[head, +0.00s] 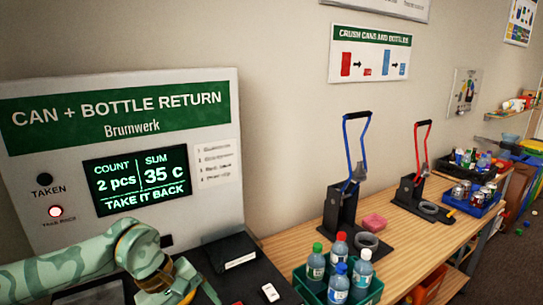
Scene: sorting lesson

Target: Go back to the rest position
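My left arm, patterned in green, comes in from the lower left in front of the return machine (120,165). Its end, with my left gripper (185,290), reaches the bottom edge of the head view. The fingers do not show clearly, so I cannot tell whether it is open or shut, or whether it holds anything. My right gripper is not in view. The machine's screen (136,179) reads "COUNT 2 pcs, SUM 35 C, TAKE IT BACK", and its lower round "TAKE BACK" lamp (56,211) glows reddish white.
A green crate (312,290) holds several bottles at the bottom middle. Two crushers, with a blue handle (350,150) and a red handle (420,150), stand on the wooden bench (300,240). A pink block (374,222) and a blue crate of cans (470,207) are there too.

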